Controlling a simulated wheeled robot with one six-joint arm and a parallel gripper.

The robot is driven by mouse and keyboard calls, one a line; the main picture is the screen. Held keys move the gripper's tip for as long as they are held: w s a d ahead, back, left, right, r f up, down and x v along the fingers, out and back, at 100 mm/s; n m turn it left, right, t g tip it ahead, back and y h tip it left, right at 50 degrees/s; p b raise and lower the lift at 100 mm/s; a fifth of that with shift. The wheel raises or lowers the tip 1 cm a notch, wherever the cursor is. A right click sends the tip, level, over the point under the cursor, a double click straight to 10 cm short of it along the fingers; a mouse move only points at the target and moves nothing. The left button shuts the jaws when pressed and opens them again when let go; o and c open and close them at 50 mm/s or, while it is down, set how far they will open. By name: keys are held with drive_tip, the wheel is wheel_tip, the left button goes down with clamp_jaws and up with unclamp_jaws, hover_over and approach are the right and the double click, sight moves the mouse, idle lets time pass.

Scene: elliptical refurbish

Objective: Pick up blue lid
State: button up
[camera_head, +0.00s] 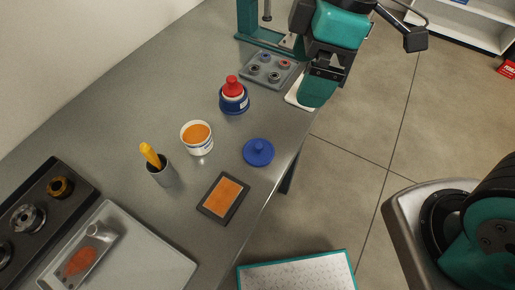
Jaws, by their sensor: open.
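The blue lid (258,152) lies on the grey metal worktop near its right edge. It is a round disc with a small knob on top, and nothing covers it. My gripper (322,82), teal and dark, is at the upper right by the worktop edge, well beyond the lid and away from it. It is open; its fingertips are hard to make out, and I see nothing held.
An orange-topped pad (224,196), a white tub (198,139) and a blue jar with red top (234,98) surround the lid. A grey cup (160,174) holds a yellow tool. A parts tray (269,69) stands farther back. Floor lies right of the edge.

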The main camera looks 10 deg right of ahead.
drive_tip(key=w+a+f+n+h+b, duration=0.2)
drive_tip(key=w+a+f+n, duration=0.3)
drive_tip(key=f+n, duration=0.3)
drive_tip(key=p, duration=0.1)
hover_over(259, 145)
drive_tip(key=f, duration=1.1)
drive_tip(key=shift+w+d+f, duration=0.1)
drive_tip(key=shift+w+d, duration=0.2)
drive_tip(key=shift+s+a+f+p, duration=0.1)
drive_tip(key=shift+f+p, duration=0.15)
drive_tip(key=shift+f, duration=0.7)
drive_tip(key=shift+s+a+f+p, duration=0.1)
drive_tip(key=shift+a+f+p, duration=0.1)
drive_tip(key=shift+f, duration=0.7)
drive_tip(key=shift+s+a+f+p, duration=0.1)
drive_tip(key=shift+f+p, duration=0.15)
drive_tip(key=shift+f, duration=0.7)
drive_tip(key=c, duration=0.8)
